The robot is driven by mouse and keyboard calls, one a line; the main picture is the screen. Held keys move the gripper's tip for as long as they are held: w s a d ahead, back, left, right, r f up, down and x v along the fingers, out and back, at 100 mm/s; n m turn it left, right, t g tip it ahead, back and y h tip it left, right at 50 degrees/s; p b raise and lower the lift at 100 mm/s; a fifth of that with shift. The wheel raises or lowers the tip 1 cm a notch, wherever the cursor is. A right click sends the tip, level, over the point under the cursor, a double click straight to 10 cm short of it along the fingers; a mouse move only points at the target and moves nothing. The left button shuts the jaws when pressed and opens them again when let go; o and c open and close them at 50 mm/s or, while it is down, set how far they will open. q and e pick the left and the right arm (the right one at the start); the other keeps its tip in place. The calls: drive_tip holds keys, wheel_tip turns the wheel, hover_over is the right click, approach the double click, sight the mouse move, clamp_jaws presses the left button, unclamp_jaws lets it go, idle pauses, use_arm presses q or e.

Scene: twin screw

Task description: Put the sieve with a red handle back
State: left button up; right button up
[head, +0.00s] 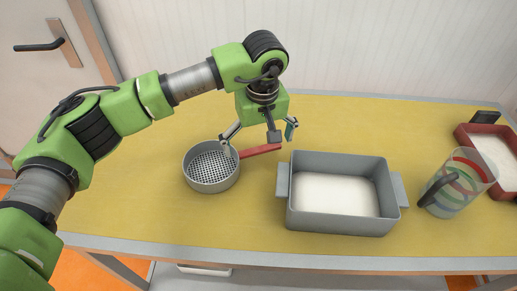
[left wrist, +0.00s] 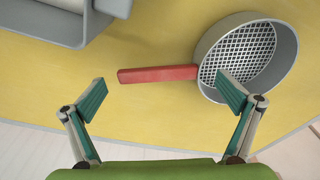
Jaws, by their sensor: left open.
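The sieve (head: 211,176) is a round grey pan with a mesh bottom and a red handle (head: 261,150). It sits on the yellow table top left of the grey tub, its handle pointing right. In the left wrist view the sieve (left wrist: 270,88) is at the upper right, with the red handle (left wrist: 157,74) pointing left. My left gripper (head: 258,139) is open and empty over the handle. In the left wrist view its fingers (left wrist: 163,93) are spread wide, and the handle shows between and beyond them. My right gripper is not in view.
A grey tub (head: 340,226) with side handles and white contents stands right of the sieve. A clear jug (head: 470,182) with coloured bands stands farther right, near a red tray (head: 468,142) with white contents. A wall closes the back; the table left of the sieve is clear.

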use_arm(q)
wheel_tip(320, 180, up, 10)
drive_tip(key=s+b, duration=0.1)
drive_tip(key=shift+d+f+b, duration=0.25)
drive_tip(key=shift+b, duration=0.1)
drive_tip(key=shift+s, duration=0.1)
